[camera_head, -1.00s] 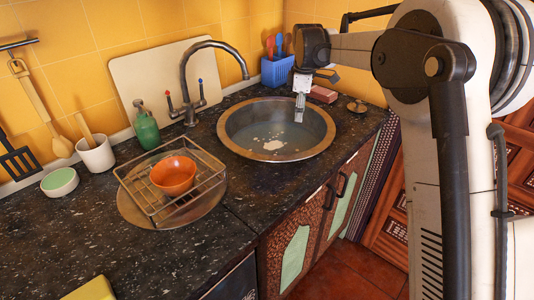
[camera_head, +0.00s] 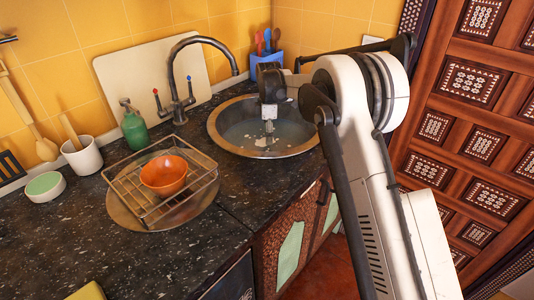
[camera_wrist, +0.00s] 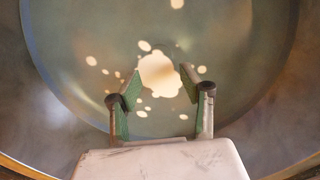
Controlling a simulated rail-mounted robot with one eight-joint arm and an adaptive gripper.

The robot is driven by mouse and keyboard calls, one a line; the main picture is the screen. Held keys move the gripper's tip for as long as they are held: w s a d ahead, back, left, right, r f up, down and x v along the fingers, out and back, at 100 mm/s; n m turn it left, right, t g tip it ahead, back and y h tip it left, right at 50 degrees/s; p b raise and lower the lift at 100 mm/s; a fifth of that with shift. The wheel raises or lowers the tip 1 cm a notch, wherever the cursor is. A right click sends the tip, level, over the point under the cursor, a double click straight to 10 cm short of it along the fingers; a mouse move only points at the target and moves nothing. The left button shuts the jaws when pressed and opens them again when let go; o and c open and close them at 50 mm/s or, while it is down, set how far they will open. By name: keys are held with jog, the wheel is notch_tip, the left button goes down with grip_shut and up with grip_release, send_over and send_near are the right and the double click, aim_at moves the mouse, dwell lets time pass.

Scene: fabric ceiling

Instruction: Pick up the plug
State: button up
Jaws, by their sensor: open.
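The round metal sink (camera_head: 221,132) holds murky greenish water with pale foam patches. My gripper (camera_head: 269,126) points down over the sink, open and empty. In the wrist view, its two green-padded fingers (camera_wrist: 160,85) stand apart, with a large pale foam patch (camera_wrist: 160,74) between them in the picture. I cannot make out the plug in either current view. The counter right of the sink, where a small dark round thing showed earlier, is hidden behind my arm. The water is too cloudy to show the sink's bottom clearly.
The dark faucet (camera_head: 178,97) arches behind the sink's left side. A wire rack (camera_head: 128,192) with an orange bowl (camera_head: 163,176) stands left of the sink. A green bottle (camera_head: 135,131) and a blue utensil holder (camera_head: 262,65) stand at the back. The front counter is mostly clear.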

aim_at(267, 146)
jog(key=shift+a+f+b, duration=0.15)
jog(key=shift+f+b, duration=0.05)
jog(key=shift+f, duration=1.3)
jog(key=shift+a+f+b, duration=0.1)
jog(key=shift+f+b, duration=0.1)
jog(key=shift+f, duration=1.25)
grip_shut()
